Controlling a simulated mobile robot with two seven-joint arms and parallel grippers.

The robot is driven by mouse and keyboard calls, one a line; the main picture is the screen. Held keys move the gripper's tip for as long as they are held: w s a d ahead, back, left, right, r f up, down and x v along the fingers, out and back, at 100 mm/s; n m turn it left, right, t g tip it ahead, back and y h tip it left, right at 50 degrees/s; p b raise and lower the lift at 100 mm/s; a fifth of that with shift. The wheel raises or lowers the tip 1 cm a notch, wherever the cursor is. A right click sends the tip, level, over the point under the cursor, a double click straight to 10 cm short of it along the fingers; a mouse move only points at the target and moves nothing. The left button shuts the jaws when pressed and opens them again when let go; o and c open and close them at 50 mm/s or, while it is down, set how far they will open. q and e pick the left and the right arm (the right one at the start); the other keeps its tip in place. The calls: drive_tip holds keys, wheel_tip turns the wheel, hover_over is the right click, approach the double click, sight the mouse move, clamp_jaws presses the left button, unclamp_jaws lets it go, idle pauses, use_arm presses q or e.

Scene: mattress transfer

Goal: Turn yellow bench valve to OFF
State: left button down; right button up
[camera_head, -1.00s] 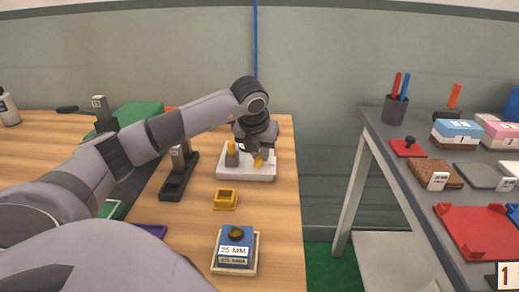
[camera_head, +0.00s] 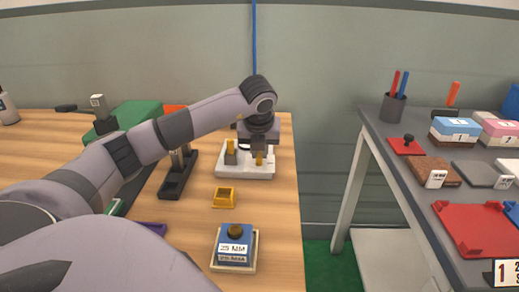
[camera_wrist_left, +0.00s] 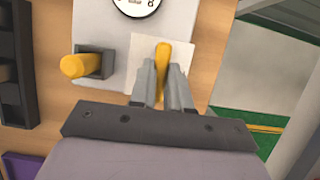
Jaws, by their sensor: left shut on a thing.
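The white valve base (camera_head: 230,172) sits at the right side of the wooden bench. My left gripper (camera_head: 258,152) is over its right half, pointing down, with its fingers shut on the yellow valve handle (camera_head: 259,160). In the left wrist view, the handle (camera_wrist_left: 162,62) is a yellow bar pinched between the two grey fingertips (camera_wrist_left: 162,85), over a pale square plate. A second yellow handle (camera_head: 231,146) stands on a grey block to the left; it also shows in the wrist view (camera_wrist_left: 80,66). Part of a round gauge (camera_wrist_left: 135,4) shows at the wrist view's top edge.
A small yellow tray (camera_head: 224,203) and a blue block (camera_head: 235,258) labelled 25 MM stand in front on the bench. A black holder (camera_head: 174,185) is to the left. A gap separates the bench from the grey table (camera_head: 395,150) at right.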

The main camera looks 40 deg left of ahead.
sight(259, 159)
use_arm(q)
drive_tip(key=c, duration=1.1)
unclamp_jaws()
drive_tip(key=shift+r, duration=0.1)
drive_tip(key=v, duration=0.7)
